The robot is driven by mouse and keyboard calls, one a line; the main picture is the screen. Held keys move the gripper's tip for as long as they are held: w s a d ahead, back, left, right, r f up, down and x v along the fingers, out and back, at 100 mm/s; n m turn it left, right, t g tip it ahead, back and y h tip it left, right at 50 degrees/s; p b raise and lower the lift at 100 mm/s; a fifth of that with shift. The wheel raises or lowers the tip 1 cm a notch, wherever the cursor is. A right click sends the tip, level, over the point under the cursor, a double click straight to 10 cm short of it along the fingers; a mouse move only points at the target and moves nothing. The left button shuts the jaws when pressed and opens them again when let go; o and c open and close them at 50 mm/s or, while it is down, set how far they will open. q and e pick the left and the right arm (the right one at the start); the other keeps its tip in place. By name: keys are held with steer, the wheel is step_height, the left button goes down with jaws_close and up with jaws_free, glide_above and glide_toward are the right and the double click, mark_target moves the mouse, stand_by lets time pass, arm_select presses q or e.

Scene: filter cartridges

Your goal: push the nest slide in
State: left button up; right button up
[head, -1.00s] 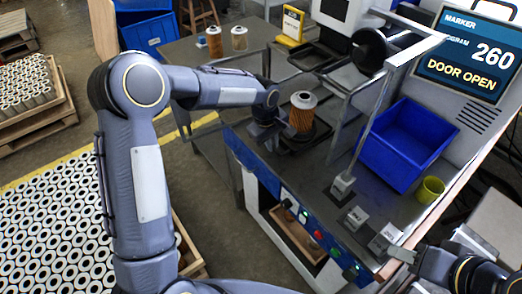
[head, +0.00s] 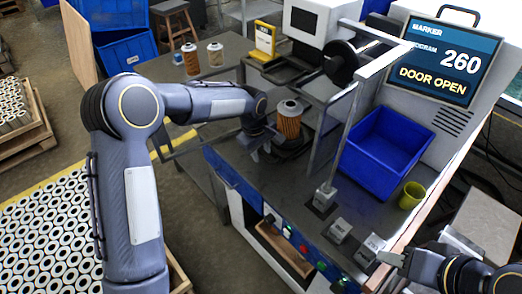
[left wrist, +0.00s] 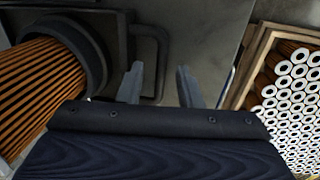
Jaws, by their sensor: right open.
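The nest slide (head: 291,146) is a dark base on the marker's bench, with an orange pleated filter cartridge (head: 288,120) standing upright on it. In the left wrist view the cartridge (left wrist: 38,82) and its dark end cap lie at the left. A dark bracket-like handle (left wrist: 160,62) shows just beyond the fingers. My left gripper (head: 263,152) is beside the slide, at its left front. Its fingers are apart and empty in the wrist view (left wrist: 160,86); contact with the handle cannot be told. My right gripper (head: 388,257) is open near the bench's front right corner.
The marker's screen (head: 445,62) reads "DOOR OPEN". Small grey blocks (head: 340,230) line the front edge. Two cartridges (head: 215,54) stand on the rear table.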

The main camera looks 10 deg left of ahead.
arm_select(q)
step_height(320, 180, up, 8)
steer(key=s, duration=0.1)
steer(key=shift+a+f, duration=0.15)
steer(key=shift+a, duration=0.3)
